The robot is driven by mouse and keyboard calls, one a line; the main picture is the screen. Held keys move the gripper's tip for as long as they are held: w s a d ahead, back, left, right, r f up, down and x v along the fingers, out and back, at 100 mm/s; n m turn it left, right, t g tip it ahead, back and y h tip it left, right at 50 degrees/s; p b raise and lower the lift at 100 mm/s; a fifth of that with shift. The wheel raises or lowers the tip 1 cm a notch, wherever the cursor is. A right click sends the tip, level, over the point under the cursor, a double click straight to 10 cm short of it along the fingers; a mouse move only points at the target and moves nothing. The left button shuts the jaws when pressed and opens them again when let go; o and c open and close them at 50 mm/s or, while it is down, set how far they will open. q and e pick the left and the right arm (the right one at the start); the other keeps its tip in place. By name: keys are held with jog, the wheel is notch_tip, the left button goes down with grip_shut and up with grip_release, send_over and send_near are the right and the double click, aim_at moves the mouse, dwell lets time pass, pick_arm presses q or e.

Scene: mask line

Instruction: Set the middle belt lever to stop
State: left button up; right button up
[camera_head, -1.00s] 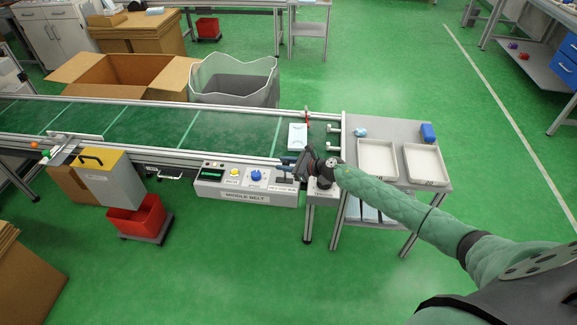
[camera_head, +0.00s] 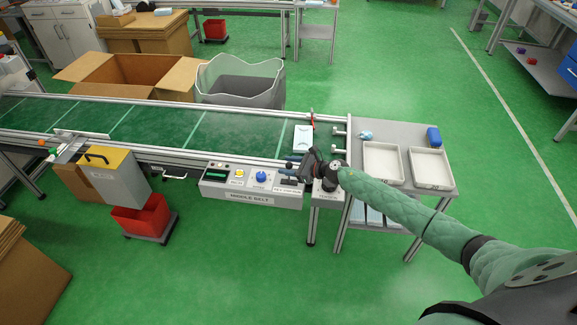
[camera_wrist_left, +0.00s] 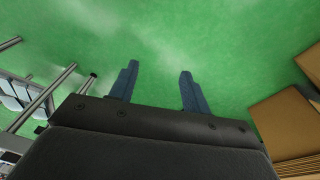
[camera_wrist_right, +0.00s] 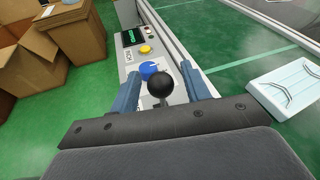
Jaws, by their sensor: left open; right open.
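The middle belt control box (camera_head: 240,190) is fixed to the front side of the belt (camera_head: 180,130). It carries a display, a yellow button (camera_head: 239,173) and a blue knob (camera_head: 261,176). The lever shows in the right wrist view as a black ball knob (camera_wrist_right: 161,84) on a thin stem. My right gripper (camera_head: 290,167) is at the box's right end; in its wrist view the open blue fingers (camera_wrist_right: 160,88) stand on either side of the ball, with no clear contact. In the head view the gripper hides most of the lever. My left gripper (camera_wrist_left: 157,82) is open and empty above green floor.
A white mask pack (camera_head: 303,138) lies at the belt's right end. A side table with two white trays (camera_head: 383,163) stands to the right. A red bin (camera_head: 142,217) and a yellow-grey box (camera_head: 115,177) stand at the front left.

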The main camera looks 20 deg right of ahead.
jog(key=shift+s+d, duration=0.35)
jog(key=shift+d, duration=0.1)
pick_arm(q)
notch_tip(320, 180, up, 10)
jog(key=s+b, duration=0.2)
jog(key=shift+r, duration=0.2)
pick_arm(e)
jog(key=v, duration=0.6)
jog(key=shift+s+r, duration=0.2)
jog(key=shift+s, duration=0.05)
pick_arm(q)
jog(key=shift+a, duration=0.1)
pick_arm(e)
jog(key=shift+d+m, duration=0.1)
jog(key=shift+m, duration=0.2)
